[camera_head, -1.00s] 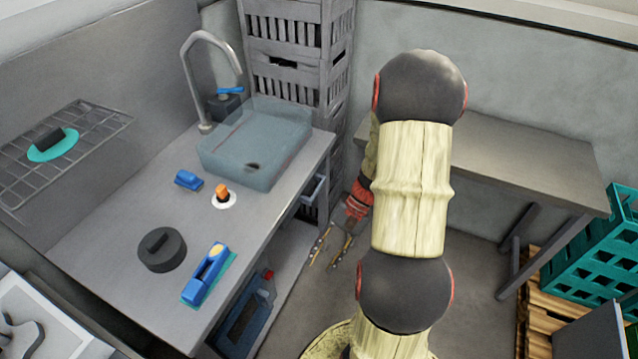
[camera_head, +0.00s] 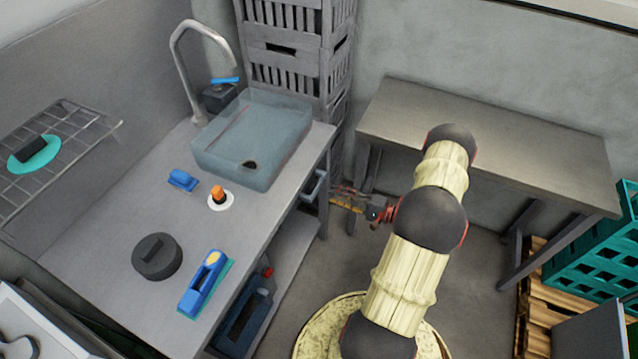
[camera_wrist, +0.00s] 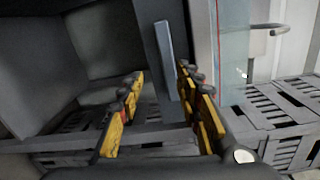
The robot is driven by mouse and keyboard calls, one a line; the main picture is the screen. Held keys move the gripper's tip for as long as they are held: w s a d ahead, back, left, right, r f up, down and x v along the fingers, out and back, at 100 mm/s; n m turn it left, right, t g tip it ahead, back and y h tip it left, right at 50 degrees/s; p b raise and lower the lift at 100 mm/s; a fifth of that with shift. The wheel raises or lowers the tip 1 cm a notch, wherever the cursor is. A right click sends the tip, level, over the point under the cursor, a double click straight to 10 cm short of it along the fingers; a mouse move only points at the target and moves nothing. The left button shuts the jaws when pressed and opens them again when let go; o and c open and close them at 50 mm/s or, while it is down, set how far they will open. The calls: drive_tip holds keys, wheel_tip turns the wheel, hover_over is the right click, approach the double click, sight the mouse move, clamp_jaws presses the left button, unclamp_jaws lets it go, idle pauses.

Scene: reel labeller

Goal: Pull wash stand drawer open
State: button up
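The wash stand (camera_head: 110,235) is a grey counter with a clear bluish basin (camera_head: 225,160) on top. Its drawer (camera_head: 314,188), with a pale blue-grey front or handle, shows under the counter's right edge below the basin. It looks shut or nearly so. My gripper (camera_head: 337,198) is just right of the drawer, pointing left at it. In the wrist view, my gripper (camera_wrist: 160,76) has its yellow-padded fingers apart. The pale bar of the drawer handle (camera_wrist: 168,58) shows ahead between the fingertips, nearer the right one. I cannot tell if they touch.
A grey bench (camera_head: 490,140) stands along the back wall on the right. Stacked grey crates (camera_head: 290,50) stand behind the basin. A blue container (camera_head: 243,315) sits on the stand's lower shelf. Teal crates (camera_head: 600,250) are at far right.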

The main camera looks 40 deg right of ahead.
sight(319, 188)
drive_tip(key=shift+n+t, duration=0.3)
drive_tip(key=shift+n, duration=0.5)
drive_tip(key=x, duration=0.5)
drive_tip(key=r+b+x, duration=0.1)
drive_tip(key=x, duration=0.2)
drive_tip(key=shift+d, duration=0.2)
drive_tip(key=c, duration=0.4)
clamp_jaws()
